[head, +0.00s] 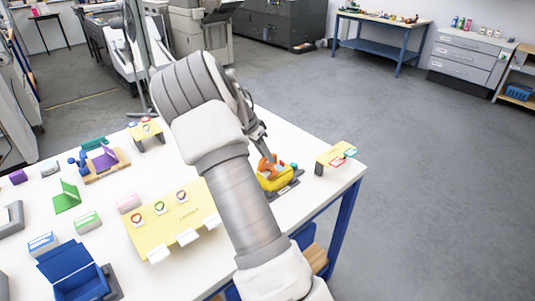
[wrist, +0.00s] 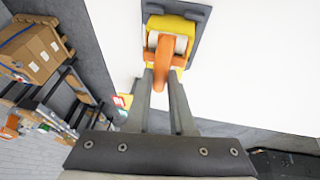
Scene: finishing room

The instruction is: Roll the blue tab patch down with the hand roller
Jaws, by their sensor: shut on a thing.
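My gripper (wrist: 162,78) is shut on the orange handle of the hand roller (wrist: 163,55). In the head view the orange of the roller (head: 267,164) shows just beyond my arm, at the yellow holder (head: 275,181) on its dark base. In the wrist view the roller overlaps the yellow holder (wrist: 174,25); I cannot tell whether it still rests in it. A large yellow board (head: 170,222) with several heart patches and white tabs lies left of my arm. A small yellow stand (head: 148,131) behind it carries heart patches. I cannot single out a blue tab patch.
Another yellow stand (head: 328,153) with red- and green-edged pieces stands at the table's right corner. A blue open box (head: 75,272), a green folded card (head: 67,197) and a purple piece on a wooden base (head: 105,162) are at left. Bare white tabletop lies around the holder.

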